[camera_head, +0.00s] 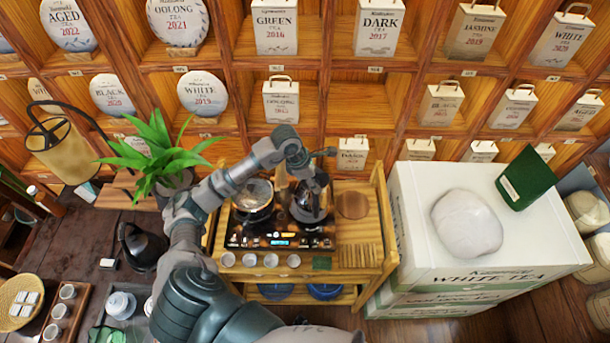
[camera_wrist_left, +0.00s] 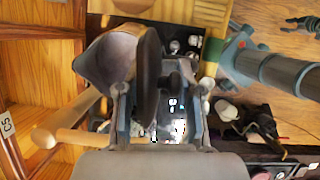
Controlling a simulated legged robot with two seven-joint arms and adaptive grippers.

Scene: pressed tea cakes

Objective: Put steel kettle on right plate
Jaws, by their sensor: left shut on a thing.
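My left gripper (camera_head: 313,185) reaches from above over the right side of the two-plate black cooker (camera_head: 265,240). It is shut on the steel kettle (camera_head: 305,208), which is partly hidden by the gripper. The kettle is over the right plate, which it covers; I cannot tell whether it touches it. In the left wrist view the kettle (camera_wrist_left: 108,60) is close to the fingers (camera_wrist_left: 158,110), with a dark round part beside its pale metal body. Another pot (camera_head: 253,196) stands on the cooker's left plate. My right gripper is not in view.
The cooker is on a small wooden stand with several white cups (camera_head: 271,260) along its front and a round wooden board (camera_head: 352,205) at right. A potted plant (camera_head: 172,180) and a black kettle (camera_head: 141,246) stand left. White tea boxes (camera_head: 485,245) are stacked right. Shelves close the back.

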